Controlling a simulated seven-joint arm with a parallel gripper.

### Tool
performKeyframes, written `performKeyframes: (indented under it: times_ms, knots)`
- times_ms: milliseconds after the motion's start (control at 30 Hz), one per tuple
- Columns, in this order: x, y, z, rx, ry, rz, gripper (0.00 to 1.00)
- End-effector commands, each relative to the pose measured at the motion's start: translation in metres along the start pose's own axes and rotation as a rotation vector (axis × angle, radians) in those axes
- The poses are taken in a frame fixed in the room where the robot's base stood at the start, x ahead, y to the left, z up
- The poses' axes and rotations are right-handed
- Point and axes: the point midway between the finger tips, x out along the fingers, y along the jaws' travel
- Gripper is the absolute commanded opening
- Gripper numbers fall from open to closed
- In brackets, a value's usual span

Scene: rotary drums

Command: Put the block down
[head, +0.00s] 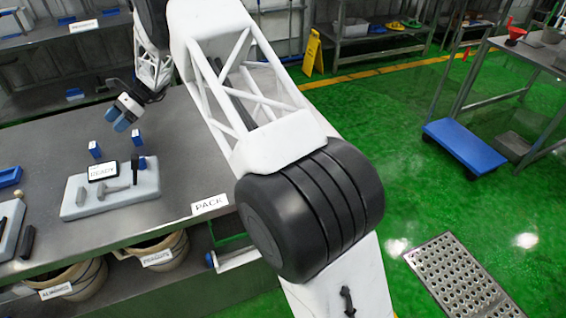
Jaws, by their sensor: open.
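My gripper (117,119) hangs above the grey table, with its blue fingertips pointing down and to the left. It is open, and I see nothing held between the fingers. I cannot tell which one the task means. Both are apart from the fingers. A card reading READY (103,171) stands on the board, with a grey lever-like part (112,189) in front.
A PACK label (209,204) is on the table's front edge. Another pale board (10,222) with a dark bar lies at the left. Labelled baskets (160,247) sit below. A dark shelf (60,40) stands behind.

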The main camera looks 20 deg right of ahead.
Motion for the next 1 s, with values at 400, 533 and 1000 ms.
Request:
performKeyframes:
  times_ms: [400, 533, 1000]
  knots:
    - [-0.061, 0.077, 0.057, -0.164, 0.166, 0.016, 0.74]
    - [-0.079, 0.107, 0.073, -0.219, 0.224, 0.026, 0.74]
    - [-0.136, 0.224, 0.121, -0.425, 0.437, 0.079, 0.74]
